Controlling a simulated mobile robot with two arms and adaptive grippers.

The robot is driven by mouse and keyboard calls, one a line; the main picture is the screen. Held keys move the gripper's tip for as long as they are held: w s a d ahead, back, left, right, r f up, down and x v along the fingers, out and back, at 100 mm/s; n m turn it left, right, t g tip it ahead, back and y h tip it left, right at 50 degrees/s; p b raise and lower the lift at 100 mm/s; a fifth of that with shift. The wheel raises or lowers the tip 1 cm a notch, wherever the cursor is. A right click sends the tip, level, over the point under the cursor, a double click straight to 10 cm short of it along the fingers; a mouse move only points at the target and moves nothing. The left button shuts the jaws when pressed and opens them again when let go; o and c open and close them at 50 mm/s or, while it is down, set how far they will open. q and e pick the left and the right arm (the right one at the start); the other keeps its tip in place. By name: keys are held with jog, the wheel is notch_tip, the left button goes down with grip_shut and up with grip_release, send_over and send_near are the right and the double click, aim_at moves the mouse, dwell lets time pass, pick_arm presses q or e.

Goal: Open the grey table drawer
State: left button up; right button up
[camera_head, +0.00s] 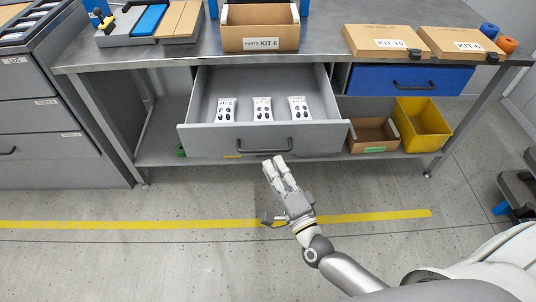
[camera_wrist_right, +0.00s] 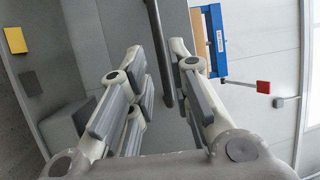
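The grey table drawer (camera_head: 230,139) is pulled well out from under the workbench. Several dark-marked white packets (camera_head: 262,108), at least three, lie inside it. Its dark bar handle (camera_head: 263,150) is on the front face; it also shows in the right wrist view (camera_wrist_right: 160,50). My right gripper (camera_head: 273,164) is just in front of and below the handle. In the right wrist view my right gripper (camera_wrist_right: 160,75) has its fingers apart, with the bar seen in the gap between them, nearer the right finger. No contact is clear. My left gripper is not in view.
A blue drawer (camera_head: 408,80) is shut to the right. A yellow bin (camera_head: 422,125) and a cardboard box (camera_head: 372,135) stand on the lower shelf. Kit boxes (camera_head: 262,28) are on the worktop. A grey cabinet (camera_head: 50,115) stands left. Floor in front is clear.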

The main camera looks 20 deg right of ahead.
jog(key=v, duration=0.5)
jog(key=shift+s+f, duration=0.1)
jog(key=shift+s, duration=0.3)
jog(key=shift+f, duration=0.1)
